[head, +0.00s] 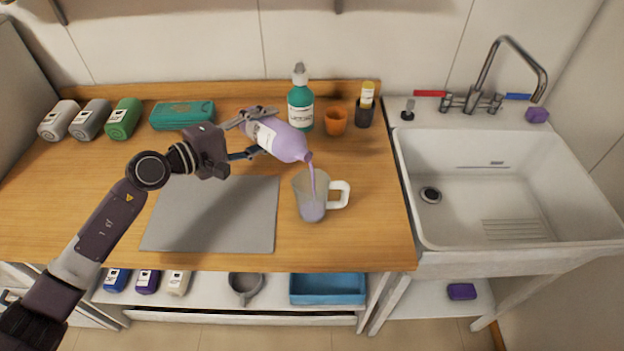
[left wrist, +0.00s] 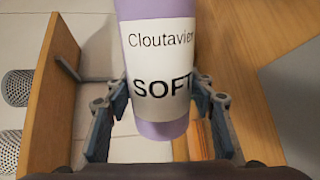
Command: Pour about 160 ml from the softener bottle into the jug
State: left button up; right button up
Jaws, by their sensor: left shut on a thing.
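The lilac softener bottle (head: 280,141) is tilted with its mouth down and to the right, above the jug. My left gripper (head: 252,135) is shut on its body; the left wrist view shows the bottle's "SOFT" label (left wrist: 160,75) between the fingers (left wrist: 160,115). A thin lilac stream runs from the mouth into the jug (head: 311,188). The jug is see-through with a white handle on its right and stands upright on the counter. Lilac liquid shows in its lower part; its exact level cannot be read. My right gripper is in neither view.
A grey mat (head: 215,225) lies left of the jug. Behind stand a green pump bottle (head: 300,106), an orange cup (head: 336,121) and a dark holder (head: 364,113). Several bottles and a teal case (head: 182,115) are at back left. The sink (head: 500,185) is at right.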

pick_arm(q)
jog(key=shift+r+m, duration=0.5)
jog(key=shift+r, duration=0.25)
dwell(0.8)
jog(key=shift+d+r+m+t+y+b, duration=0.1)
jog(key=shift+r+m+t+y+b, duration=0.2)
jog(key=shift+m+b, duration=0.3)
dwell(2.2)
jog(key=shift+s+r, duration=0.1)
jog(key=shift+r, duration=0.05)
dwell(0.3)
